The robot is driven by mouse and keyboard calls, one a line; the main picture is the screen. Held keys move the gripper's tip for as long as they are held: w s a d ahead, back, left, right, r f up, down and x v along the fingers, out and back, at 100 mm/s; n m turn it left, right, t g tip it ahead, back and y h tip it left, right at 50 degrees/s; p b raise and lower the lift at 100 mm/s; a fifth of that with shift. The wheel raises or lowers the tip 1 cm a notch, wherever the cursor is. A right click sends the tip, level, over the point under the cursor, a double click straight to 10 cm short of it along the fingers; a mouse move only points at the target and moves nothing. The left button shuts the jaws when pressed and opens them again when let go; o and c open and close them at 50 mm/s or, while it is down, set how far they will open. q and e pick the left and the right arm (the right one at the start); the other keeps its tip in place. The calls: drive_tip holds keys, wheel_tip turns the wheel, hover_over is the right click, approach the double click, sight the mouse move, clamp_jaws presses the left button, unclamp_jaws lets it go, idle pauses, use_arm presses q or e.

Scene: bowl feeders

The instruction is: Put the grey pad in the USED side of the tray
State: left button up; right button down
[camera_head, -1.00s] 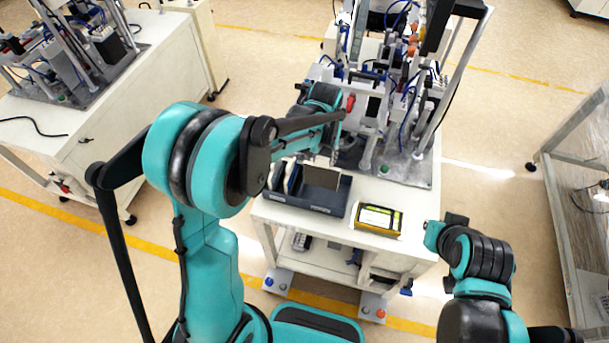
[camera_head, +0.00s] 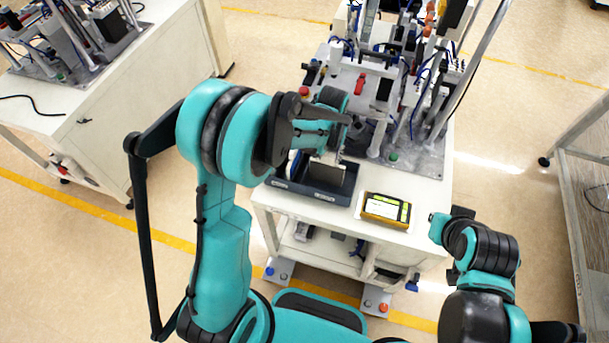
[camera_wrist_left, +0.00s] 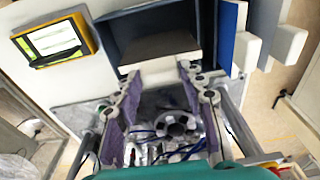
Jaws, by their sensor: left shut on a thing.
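The grey pad (camera_head: 327,174) has a pale strip along its top edge and stands upright in the right part of the dark tray (camera_head: 311,192). My left gripper (camera_head: 328,154) is over the tray, shut on the pad's pale top strip. In the left wrist view the fingertips (camera_wrist_left: 158,71) sit at that strip, and the grey pad (camera_wrist_left: 158,44) hangs from it over the open compartment. I cannot tell whether it touches the tray floor, and no USED label is readable. My right gripper (camera_head: 446,224) is low at the right; its fingers are unclear.
A blue pad (camera_wrist_left: 233,25) and another grey-blue pad (camera_wrist_left: 267,25), with white strips, stand in the tray's other part. A yellow-framed device (camera_head: 386,209) lies right of the tray on the white table (camera_head: 420,185). Feeder machinery (camera_head: 375,95) stands close behind the tray.

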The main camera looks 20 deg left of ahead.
use_arm(q)
drive_tip(key=shift+f+b, duration=0.35)
drive_tip(key=shift+f, duration=0.55)
drive_tip(key=o, duration=1.3)
drive_tip(key=shift+o, duration=0.2)
drive_tip(key=shift+r, duration=0.1)
wheel_tip(320, 180, up, 12)
drive_tip(key=s, duration=0.1)
drive_tip(key=shift+s, duration=0.25)
drive_tip(key=shift+s, duration=0.1)
